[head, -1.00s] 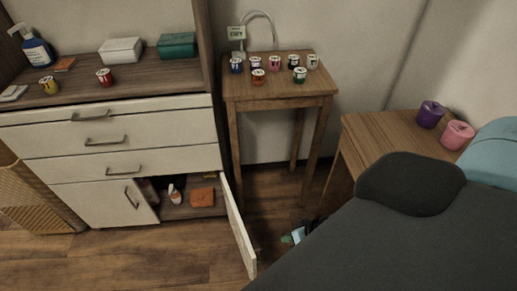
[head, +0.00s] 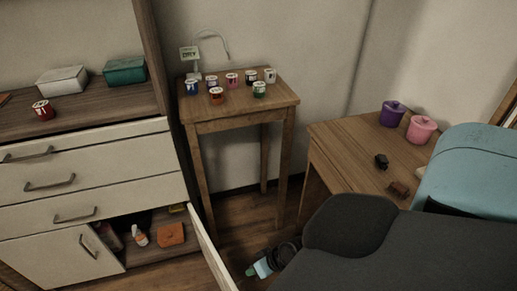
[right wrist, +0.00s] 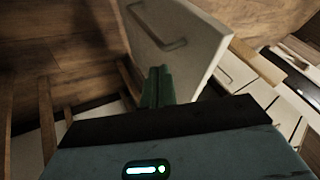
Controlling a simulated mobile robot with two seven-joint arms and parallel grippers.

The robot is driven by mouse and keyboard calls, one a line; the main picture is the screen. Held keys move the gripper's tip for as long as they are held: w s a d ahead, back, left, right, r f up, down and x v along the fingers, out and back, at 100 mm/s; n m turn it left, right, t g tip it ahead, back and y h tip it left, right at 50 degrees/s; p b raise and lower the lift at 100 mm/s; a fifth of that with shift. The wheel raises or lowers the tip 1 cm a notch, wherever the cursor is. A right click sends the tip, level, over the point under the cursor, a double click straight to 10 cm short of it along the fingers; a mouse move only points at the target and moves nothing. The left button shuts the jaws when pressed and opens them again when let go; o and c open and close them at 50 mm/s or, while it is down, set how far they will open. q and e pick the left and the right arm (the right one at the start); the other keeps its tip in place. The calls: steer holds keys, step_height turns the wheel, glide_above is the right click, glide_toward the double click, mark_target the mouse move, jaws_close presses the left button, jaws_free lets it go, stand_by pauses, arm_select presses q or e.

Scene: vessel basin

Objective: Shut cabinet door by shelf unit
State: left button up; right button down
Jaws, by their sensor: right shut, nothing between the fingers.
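The open cabinet door (head: 211,250) swings out from the right side of the low cabinet, its lower end cut off by the picture edge. In the right wrist view the pale door (right wrist: 185,45) shows its face with a grey handle (right wrist: 158,32). My right gripper (head: 250,271) is low, to the right of the door, on its outer side. Its green fingers (right wrist: 158,84) are shut and empty, overlapping the door in the wrist view; I cannot tell whether they touch it. My left gripper is not in view.
The open compartment (head: 165,257) holds a white bottle (head: 139,236) and an orange box (head: 171,234). The left cabinet door (head: 62,262) is shut. A small wooden table (head: 240,113) with several cups stands behind the door. A wooden desk (head: 345,140) is at right.

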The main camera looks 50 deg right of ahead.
mark_target(242, 282)
steer(key=shift+w+a+f, duration=0.15)
steer(key=shift+w+a, duration=0.15)
steer(key=shift+a, duration=0.4)
steer(key=shift+w+a+f, duration=0.1)
steer(key=shift+w+a, duration=0.15)
steer(key=shift+a, duration=0.45)
steer(key=shift+w+a+f, duration=0.15)
steer(key=shift+w+a, duration=0.15)
steer(key=shift+a, duration=0.4)
steer(key=shift+a+p, duration=0.1)
steer(key=shift+p, duration=0.2)
